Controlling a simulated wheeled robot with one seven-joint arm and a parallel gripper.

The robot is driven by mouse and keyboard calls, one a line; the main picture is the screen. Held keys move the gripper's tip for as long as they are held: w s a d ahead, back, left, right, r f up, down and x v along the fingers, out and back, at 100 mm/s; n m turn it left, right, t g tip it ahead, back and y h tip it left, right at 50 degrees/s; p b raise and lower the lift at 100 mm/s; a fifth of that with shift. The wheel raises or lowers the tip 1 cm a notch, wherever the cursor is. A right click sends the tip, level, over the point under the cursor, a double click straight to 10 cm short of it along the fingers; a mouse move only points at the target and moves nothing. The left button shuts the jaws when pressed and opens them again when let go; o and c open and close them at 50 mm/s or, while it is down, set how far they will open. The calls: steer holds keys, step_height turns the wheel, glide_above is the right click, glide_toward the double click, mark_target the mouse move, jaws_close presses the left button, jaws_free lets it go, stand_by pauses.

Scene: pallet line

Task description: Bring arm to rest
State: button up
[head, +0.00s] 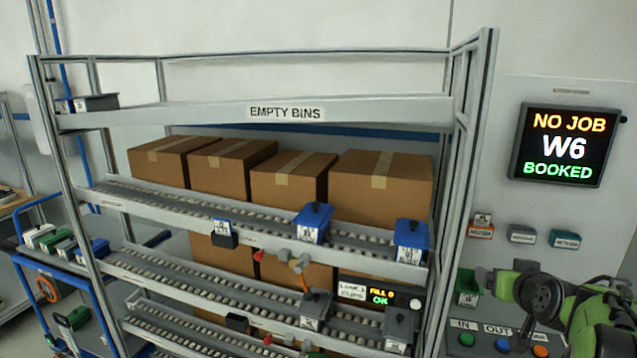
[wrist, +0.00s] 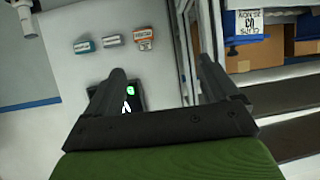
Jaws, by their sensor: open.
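My gripper (wrist: 161,68) shows in the wrist view with its two dark fingers spread apart. Nothing is between them, and the panel wall and a rack post show behind. In the head view my green and black arm is folded at the lower right, in front of the wall panel and right of the rack (head: 285,112). The fingers cannot be made out clearly there. The gripper appears apart from the rack and the panel.
The rack holds blue and grey bins, such as a blue bin (head: 313,222), on sloped roller lanes. Cardboard boxes (head: 380,187) stand behind. A screen (head: 563,146) reads "NO JOB W6 BOOKED". Coloured buttons (head: 503,345) sit below my arm. A blue cart (head: 60,262) stands left.

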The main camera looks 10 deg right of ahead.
steer(key=s+a+n+g+y, duration=0.1)
steer(key=s+a+n+y, duration=0.15)
steer(key=a, duration=0.85)
steer(key=s+a+n+g+y, duration=0.15)
steer(key=s+a, duration=0.25)
steer(key=a, duration=0.7)
steer(key=s+a+f+g, duration=0.1)
steer(key=s+a+f, duration=0.1)
steer(key=s+a, duration=0.3)
steer(key=s+a+f+n+g+y, duration=0.1)
steer(key=s+a, duration=0.4)
steer(key=s, duration=0.6)
step_height(320, 180, down, 2)
steer(key=shift+s+f+g, duration=0.1)
steer(key=shift+s+g, duration=0.2)
steer(key=shift+g, duration=0.35)
